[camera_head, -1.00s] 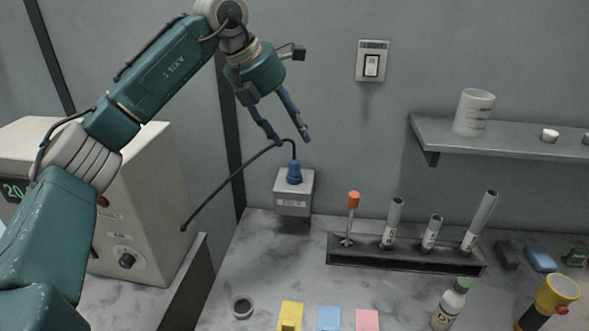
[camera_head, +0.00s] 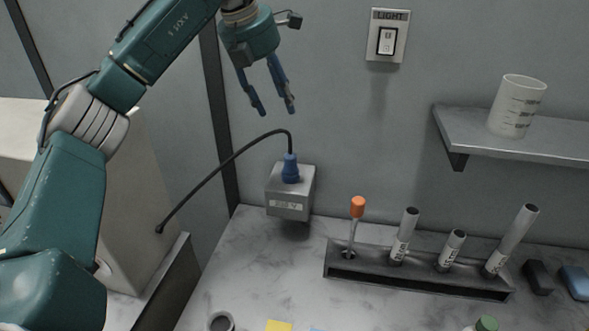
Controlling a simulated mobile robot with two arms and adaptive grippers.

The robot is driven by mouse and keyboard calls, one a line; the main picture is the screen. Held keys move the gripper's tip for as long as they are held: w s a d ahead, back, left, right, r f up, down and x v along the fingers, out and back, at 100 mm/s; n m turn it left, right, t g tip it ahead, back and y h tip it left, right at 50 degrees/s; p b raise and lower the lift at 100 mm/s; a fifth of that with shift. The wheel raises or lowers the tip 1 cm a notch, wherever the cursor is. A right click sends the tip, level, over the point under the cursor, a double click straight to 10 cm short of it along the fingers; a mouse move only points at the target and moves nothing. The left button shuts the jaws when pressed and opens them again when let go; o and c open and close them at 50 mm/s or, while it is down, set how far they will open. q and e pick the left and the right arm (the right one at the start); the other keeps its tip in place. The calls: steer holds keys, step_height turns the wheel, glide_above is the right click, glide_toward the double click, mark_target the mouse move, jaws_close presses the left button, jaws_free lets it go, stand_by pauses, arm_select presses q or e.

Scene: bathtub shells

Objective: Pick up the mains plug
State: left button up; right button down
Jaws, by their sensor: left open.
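The blue mains plug (camera_head: 290,168) stands upright in the top of a grey socket box (camera_head: 289,203) by the back wall. A black cable (camera_head: 225,160) rises from the plug's top and arches left and down to the side of a beige machine. My left gripper (camera_head: 277,109) is open and empty, its blue fingers pointing down. In the picture it is above the plug and slightly left, clear of it and of the cable. My right gripper is not in view.
A rack (camera_head: 415,272) with an orange-topped stick and several tubes stands right of the socket box. A shelf (camera_head: 560,146) with a beaker (camera_head: 517,106) is at the right. The beige machine (camera_head: 130,200) is at the left.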

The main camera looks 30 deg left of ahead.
arm_select(q)
step_height(320, 180, down, 5)
steer(key=b, duration=0.4)
steer(key=p, duration=0.1)
glide_above(289, 155)
steer(key=s, duration=0.2)
step_height(289, 155, down, 5)
steer(key=shift+a, duration=0.15)
steer(key=p+x, duration=0.1)
steer(key=x, duration=0.1)
steer(key=p+x, duration=0.1)
steer(key=x, duration=0.1)
steer(key=shift+w+a+f, duration=0.1)
steer(key=shift+f, duration=0.35)
steer(key=shift+w+f, duration=0.15)
steer(key=shift+f, duration=0.15)
steer(key=shift+r, duration=0.1)
jaws_close()
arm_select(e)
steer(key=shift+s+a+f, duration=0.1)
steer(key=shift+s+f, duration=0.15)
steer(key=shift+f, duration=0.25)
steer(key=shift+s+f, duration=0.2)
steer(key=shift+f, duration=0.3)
